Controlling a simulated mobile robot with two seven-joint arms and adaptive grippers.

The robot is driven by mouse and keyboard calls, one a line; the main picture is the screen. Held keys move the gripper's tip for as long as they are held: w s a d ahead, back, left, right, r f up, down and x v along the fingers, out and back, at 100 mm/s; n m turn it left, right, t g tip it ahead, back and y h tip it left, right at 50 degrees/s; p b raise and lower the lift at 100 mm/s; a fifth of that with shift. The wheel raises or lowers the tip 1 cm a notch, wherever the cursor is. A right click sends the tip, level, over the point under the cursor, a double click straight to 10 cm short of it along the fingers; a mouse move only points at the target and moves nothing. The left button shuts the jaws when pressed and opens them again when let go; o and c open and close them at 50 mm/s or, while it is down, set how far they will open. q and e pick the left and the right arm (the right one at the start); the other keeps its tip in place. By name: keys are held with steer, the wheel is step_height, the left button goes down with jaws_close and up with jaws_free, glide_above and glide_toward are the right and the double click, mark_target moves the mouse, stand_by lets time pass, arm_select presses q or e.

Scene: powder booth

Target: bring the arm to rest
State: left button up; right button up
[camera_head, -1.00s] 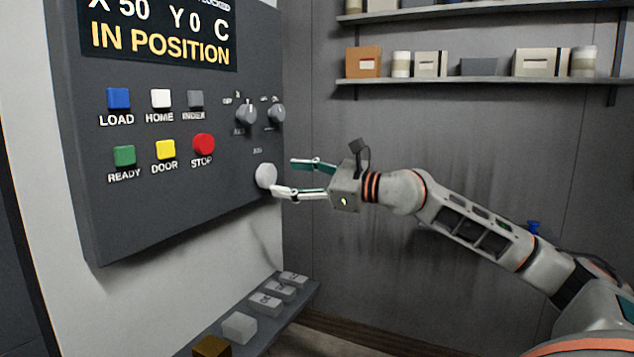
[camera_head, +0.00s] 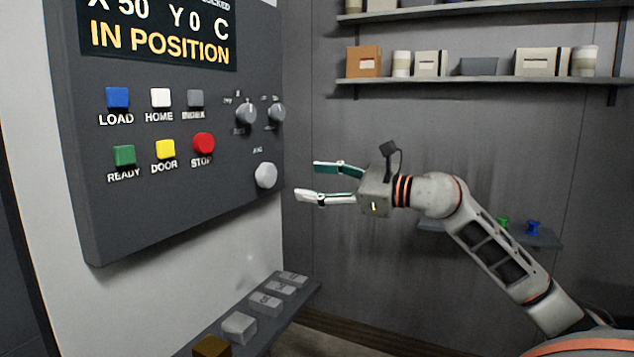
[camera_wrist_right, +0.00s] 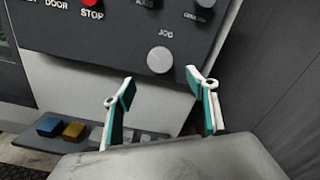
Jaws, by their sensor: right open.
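My right gripper (camera_head: 312,181) is open and empty, in the air to the right of the control panel (camera_head: 120,215). Its two fingers point left toward the white round jog knob (camera_head: 265,175), with a clear gap between them and the knob. In the right wrist view the open fingers (camera_wrist_right: 158,88) show below the jog knob (camera_wrist_right: 160,60), with nothing between them. My right arm reaches in from the lower right. My left gripper is not in view.
A lower ledge (camera_head: 290,318) with several blocks runs below the panel. Shelves (camera_head: 480,80) with boxes and jars hang on the back wall. A small shelf (camera_head: 545,238) with a green and a blue item is behind my arm. Open air surrounds the gripper.

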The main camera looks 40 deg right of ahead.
stand_by(0.5)
steer(key=s+a+f+m+t+y, duration=0.2)
steer(key=a+f+m+t, duration=0.3)
steer(key=m, duration=0.4)
steer(key=s+d+f+m+g+h, duration=0.1)
steer(key=s+f+m+g+h, duration=0.3)
steer(key=f+m, duration=0.6)
steer(key=s+f+m+g+h, duration=0.2)
steer(key=s+f+m+h, duration=0.2)
steer(key=f+m+h, duration=0.6)
steer(key=s+d+f+m+g+h, duration=0.1)
steer(key=s+f+m+g+h, duration=0.2)
steer(key=f+m, duration=0.75)
steer(key=s+a+f+g+y, duration=0.2)
steer(key=s+a+f+g, duration=0.15)
steer(key=s+f, duration=0.35)
steer(key=s+a+f+g+y, duration=0.2)
steer(key=s+a+f, duration=0.35)
steer(key=f, duration=0.35)
steer(key=w+a+f+m+t+y, duration=0.1)
steer(key=a+f+y, duration=0.5)
steer(key=a+f, duration=0.6)
steer(key=a+m+t, duration=0.1)
steer(key=a+t, duration=0.1)
steer(key=a, duration=0.1)
steer(key=shift+w+a+f+y, duration=0.15)
steer(key=shift+w+f+y, duration=0.05)
steer(key=shift+f+y, duration=0.1)
